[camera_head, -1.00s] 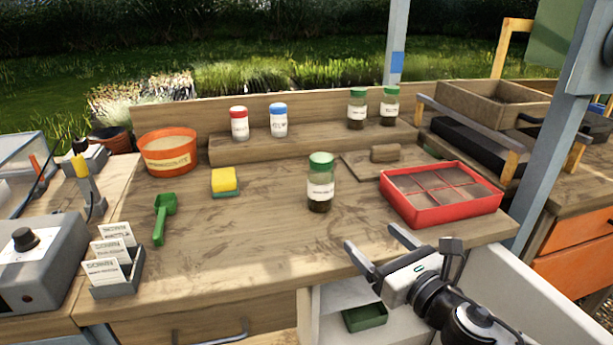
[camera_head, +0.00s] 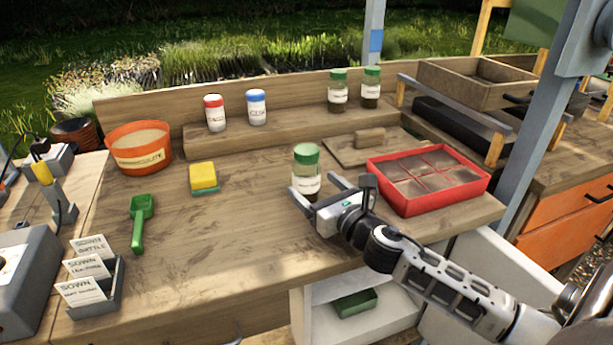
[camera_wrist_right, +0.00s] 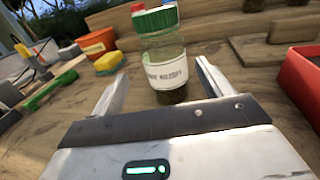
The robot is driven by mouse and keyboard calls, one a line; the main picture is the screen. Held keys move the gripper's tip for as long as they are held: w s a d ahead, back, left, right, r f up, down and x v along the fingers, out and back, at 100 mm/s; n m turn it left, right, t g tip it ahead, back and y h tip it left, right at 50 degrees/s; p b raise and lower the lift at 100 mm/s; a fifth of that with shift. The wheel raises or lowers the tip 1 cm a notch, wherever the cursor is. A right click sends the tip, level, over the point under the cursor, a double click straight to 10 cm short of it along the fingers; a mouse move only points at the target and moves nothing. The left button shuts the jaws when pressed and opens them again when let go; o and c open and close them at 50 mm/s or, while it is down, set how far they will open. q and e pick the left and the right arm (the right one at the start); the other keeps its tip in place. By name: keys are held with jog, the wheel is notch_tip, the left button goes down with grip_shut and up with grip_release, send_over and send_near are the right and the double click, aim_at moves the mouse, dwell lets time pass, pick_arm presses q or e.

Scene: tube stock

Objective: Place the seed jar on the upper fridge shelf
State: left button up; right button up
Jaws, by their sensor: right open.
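A clear seed jar (camera_head: 306,173) with a green lid and white label stands upright on the wooden bench; dark seed shows at its bottom. My right gripper (camera_head: 315,188) is open at the near side of this jar. In the right wrist view the jar (camera_wrist_right: 165,60) stands ahead, between the lines of the two open fingers (camera_wrist_right: 158,85); I cannot tell whether they touch it. The white fridge shelves (camera_head: 372,321) show below the bench front, with a green box (camera_head: 355,303) inside. Two similar green-lidded jars (camera_head: 338,92) stand on the raised back ledge. My left gripper is out of view.
A red seed tray (camera_head: 427,207) stands right of the jar. A wooden board (camera_head: 345,155) lies behind. An orange pot (camera_head: 138,160), sponge (camera_head: 203,177), green scoop (camera_head: 140,222) and packet holder (camera_head: 97,300) are to the left. The bench front-middle is clear.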

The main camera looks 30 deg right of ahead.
aim_at(314, 182)
jog(key=w, duration=0.5)
jog(key=shift+w+d+p, duration=0.15)
jog(key=shift+d+p, duration=0.15)
jog(key=shift+d, duration=0.05)
jog(key=c, duration=1.2)
jog(key=shift+c, duration=0.6)
